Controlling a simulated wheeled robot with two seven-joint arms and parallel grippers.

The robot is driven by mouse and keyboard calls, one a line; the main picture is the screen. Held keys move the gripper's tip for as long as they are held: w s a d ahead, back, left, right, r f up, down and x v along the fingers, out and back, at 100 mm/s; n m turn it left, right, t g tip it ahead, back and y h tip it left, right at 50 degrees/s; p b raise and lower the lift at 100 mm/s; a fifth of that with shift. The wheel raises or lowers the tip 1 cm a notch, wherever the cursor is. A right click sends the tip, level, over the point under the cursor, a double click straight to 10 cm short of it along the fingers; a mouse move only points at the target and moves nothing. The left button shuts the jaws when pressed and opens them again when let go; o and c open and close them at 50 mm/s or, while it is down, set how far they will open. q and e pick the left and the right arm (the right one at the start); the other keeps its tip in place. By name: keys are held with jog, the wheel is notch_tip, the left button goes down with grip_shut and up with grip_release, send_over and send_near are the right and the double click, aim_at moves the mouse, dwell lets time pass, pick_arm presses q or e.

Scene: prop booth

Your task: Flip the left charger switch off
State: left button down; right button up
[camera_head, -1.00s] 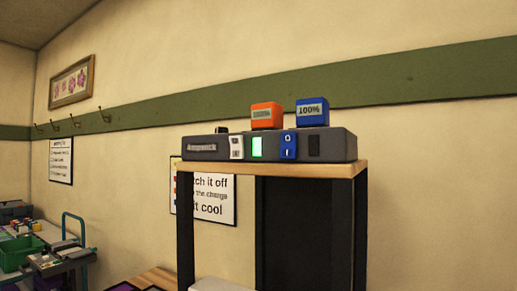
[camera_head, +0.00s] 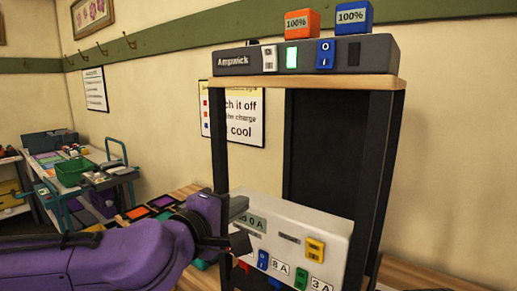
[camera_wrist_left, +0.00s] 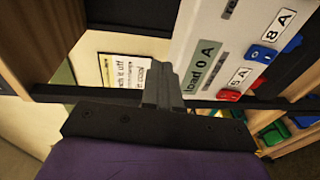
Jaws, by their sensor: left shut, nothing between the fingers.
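The dark charger (camera_head: 227,61) stands on top of a wooden shelf. Its left switch is a white rocker (camera_head: 269,58), with a lit green lamp (camera_head: 291,58) beside it. Its right switch is a blue rocker (camera_head: 325,53), next to a dark lamp (camera_head: 354,51). An orange battery (camera_head: 302,23) and a blue battery (camera_head: 353,17) sit in the charger, both reading 100%. My left gripper (camera_head: 239,241) is shut and empty, well below the charger, in front of the white load box. Its fingers show in the left wrist view (camera_wrist_left: 163,85). My right gripper is out of view.
A sign (camera_head: 245,120) hangs behind. A cart with a green bin (camera_head: 75,172) stands at the far left.

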aim_at(269, 52)
pick_arm(q)
jog(key=s+a+r+t+h, duration=0.1)
jog(key=s+r, duration=0.2)
jog(key=r, duration=0.4)
jog(key=s+a+r+t+h, duration=0.1)
jog(key=s+r+h, duration=0.1)
jog(key=r, duration=0.5)
jog(key=s+a+r+m+t+h, duration=0.1)
jog(key=s+r, duration=0.3)
jog(key=r, duration=0.4)
jog(key=shift+s+a, duration=0.35)
jog(key=shift+s, duration=0.05)
jog(key=p+x, duration=0.5)
jog(key=x, duration=0.8)
jog(key=shift+s+r, duration=0.15)
jog(key=shift+r, duration=0.05)
jog(key=shift+w+d+p, duration=0.3)
jog(key=shift+w+d, duration=0.05)
jog(key=shift+w, duration=0.1)
